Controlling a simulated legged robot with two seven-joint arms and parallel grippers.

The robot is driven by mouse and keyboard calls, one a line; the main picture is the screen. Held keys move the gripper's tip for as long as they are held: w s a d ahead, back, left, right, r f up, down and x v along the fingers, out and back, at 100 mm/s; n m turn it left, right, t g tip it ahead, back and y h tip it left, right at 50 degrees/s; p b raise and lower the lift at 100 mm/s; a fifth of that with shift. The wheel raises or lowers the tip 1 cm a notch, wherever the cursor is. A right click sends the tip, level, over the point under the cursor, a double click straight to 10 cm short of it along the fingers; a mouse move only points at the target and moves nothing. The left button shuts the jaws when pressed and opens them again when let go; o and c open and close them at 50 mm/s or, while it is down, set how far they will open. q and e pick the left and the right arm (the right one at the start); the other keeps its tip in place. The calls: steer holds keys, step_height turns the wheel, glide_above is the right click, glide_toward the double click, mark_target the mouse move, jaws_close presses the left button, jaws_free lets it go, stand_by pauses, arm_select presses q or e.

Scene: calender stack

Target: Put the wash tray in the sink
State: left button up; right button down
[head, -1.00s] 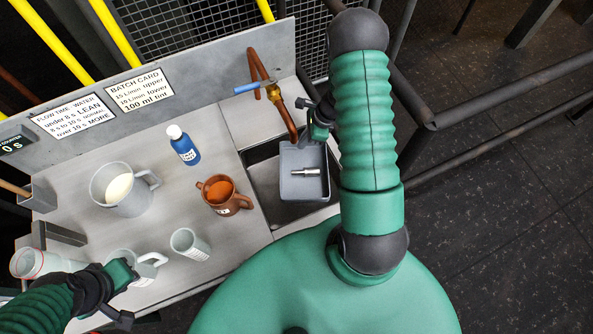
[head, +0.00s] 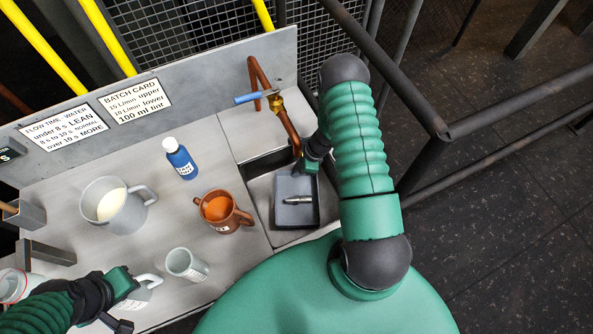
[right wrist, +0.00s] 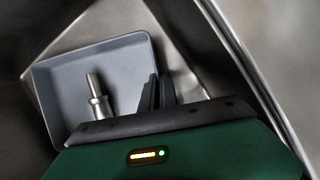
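The wash tray (head: 296,214) is a shallow grey rectangular tray with a small metal fitting (head: 297,200) lying in it. It is inside the steel sink (head: 261,192), below the rim; whether it touches the sink floor is unclear. My right gripper (head: 307,168) is at the tray's far right edge. In the right wrist view, its dark fingers (right wrist: 158,93) are close together on either side of the tray's wall (right wrist: 95,48). My left gripper (head: 130,300) is at a pale mug (head: 142,291) at the front left of the counter; its fingers are mostly hidden.
A copper tap (head: 284,118) with a blue lever hangs over the sink's back. On the counter stand a blue bottle (head: 181,160), a brown mug (head: 224,211) with orange liquid, a grey jug (head: 113,206) and a pale cup (head: 186,265). Dark rails are at the right.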

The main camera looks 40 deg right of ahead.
steer(key=c, duration=1.6)
jaws_free()
steer(key=shift+f, duration=0.1)
steer(key=shift+c, duration=0.2)
steer(key=shift+s, duration=0.1)
steer(key=p+v, duration=0.1)
steer(key=v, duration=1.1)
